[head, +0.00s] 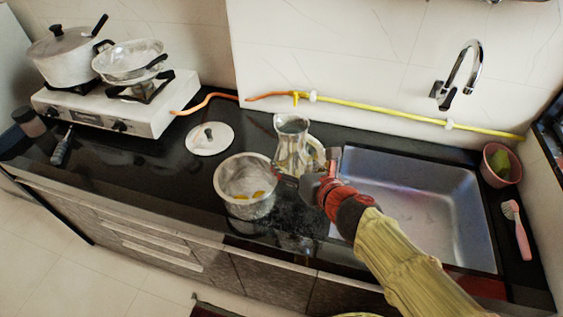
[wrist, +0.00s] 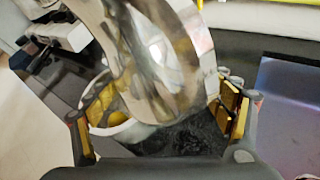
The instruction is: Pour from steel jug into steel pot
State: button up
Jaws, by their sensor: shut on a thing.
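The shiny steel jug (head: 291,135) is near the middle of the head view, just right of the steel pot. It looks about upright; I cannot tell whether its base touches the counter. My gripper (head: 305,172) is shut on the jug, with a finger on either side of it. In the wrist view the jug (wrist: 165,50) fills the space between the fingers and hides much behind it. The open steel pot (head: 231,205) stands on the black counter with some yellow pieces inside. Part of the pot also shows below the jug in the wrist view (wrist: 128,132).
A white lid (head: 209,139) lies on the counter behind the pot. A stove (head: 121,110) with pans stands at the left. The sink (head: 425,205) is on the right under a tap (head: 459,75). A yellow hose (head: 390,111) runs along the wall.

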aim_at(281, 165)
jog(key=a, duration=0.1)
jog(key=a+r+n+y, duration=0.1)
jog(key=a+r+n+g+y, duration=0.1)
jog(key=shift+s+a, duration=0.2)
jog(key=shift+s, duration=0.2)
jog(key=shift+s+a+r+n+g+y, duration=0.25)
jog(key=shift+a+r+n+g+y, duration=0.15)
jog(key=shift+a+n+g+y, duration=0.25)
jog(key=shift+s+f+h+p, duration=0.1)
jog(key=shift+f+h+p, duration=0.2)
jog(key=shift+p, duration=0.5)
